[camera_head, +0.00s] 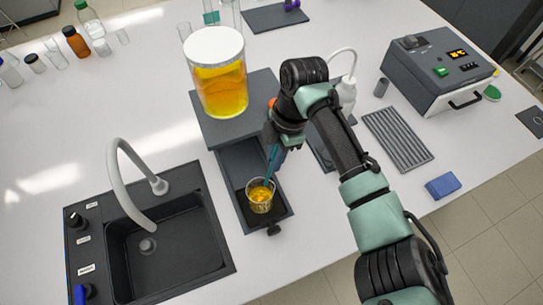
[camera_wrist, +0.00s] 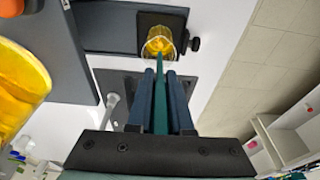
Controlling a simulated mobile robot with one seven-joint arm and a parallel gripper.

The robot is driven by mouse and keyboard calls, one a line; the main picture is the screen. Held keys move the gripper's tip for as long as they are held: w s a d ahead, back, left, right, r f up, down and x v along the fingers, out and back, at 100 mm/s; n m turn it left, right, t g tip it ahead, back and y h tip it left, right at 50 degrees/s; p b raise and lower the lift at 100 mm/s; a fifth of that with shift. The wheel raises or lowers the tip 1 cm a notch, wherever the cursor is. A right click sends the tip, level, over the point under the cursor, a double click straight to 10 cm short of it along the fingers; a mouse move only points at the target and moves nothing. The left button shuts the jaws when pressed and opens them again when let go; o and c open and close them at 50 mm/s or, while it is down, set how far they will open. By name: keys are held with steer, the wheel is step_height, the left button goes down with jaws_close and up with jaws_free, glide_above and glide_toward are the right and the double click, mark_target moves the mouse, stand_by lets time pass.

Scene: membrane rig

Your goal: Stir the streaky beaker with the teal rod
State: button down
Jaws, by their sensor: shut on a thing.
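The beaker (camera_head: 259,204) is small, clear and holds yellow-orange liquid with uneven lighter and darker patches. It stands upright on a dark square pad in a grey tray-like stand, and also shows in the wrist view (camera_wrist: 160,40). My gripper (camera_head: 275,147) is above and slightly behind the beaker. In the wrist view its two dark blue fingers (camera_wrist: 161,80) are shut on the teal rod (camera_wrist: 160,100). The rod (camera_head: 272,165) slants down, and its lower end reaches the beaker's mouth. How deep the tip goes into the liquid is hard to tell.
A large jar of orange liquid (camera_head: 220,92) stands on a raised grey block (camera_head: 212,130) behind the beaker. A sink (camera_head: 165,250) with a curved tap (camera_head: 128,180) is at the left. A grooved rack (camera_head: 398,138), blue block (camera_head: 443,186) and grey instrument (camera_head: 435,70) are at the right.

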steer(key=shift+s+a+f+b, duration=0.1)
steer(key=shift+a+f+b, duration=0.2)
steer(key=shift+f+b, duration=1.1)
steer(key=shift+s+a+f+b, duration=0.1)
steer(key=shift+a+f+b, duration=0.45)
steer(key=shift+f, duration=1.5)
steer(key=shift+a+f+b, duration=0.1)
steer(key=shift+f+b, duration=1.15)
steer(key=shift+f, duration=0.45)
steer(key=shift+d, duration=0.1)
